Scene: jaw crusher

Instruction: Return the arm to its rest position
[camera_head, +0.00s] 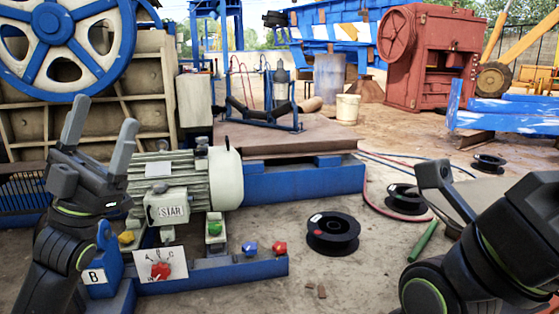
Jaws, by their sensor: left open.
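My left gripper (98,138) is at the left of the head view, with its two grey fingers pointing up and spread apart. It is open and nothing shows between the fingers. It stands in front of the left end of a cream electric motor (222,178) and hides part of the frame there. My right arm (490,240) is bent at the lower right. A dark part (435,175) at its upper left may belong to the right gripper, but its jaws cannot be made out.
A blue rail (235,273) with coloured knobs and a white dial plate (160,270) lies below the motor. A black spool (333,233) lies on the ground between my arms. A blue-wheeled crusher (60,45) stands behind my left gripper. A red machine (430,60) stands far back.

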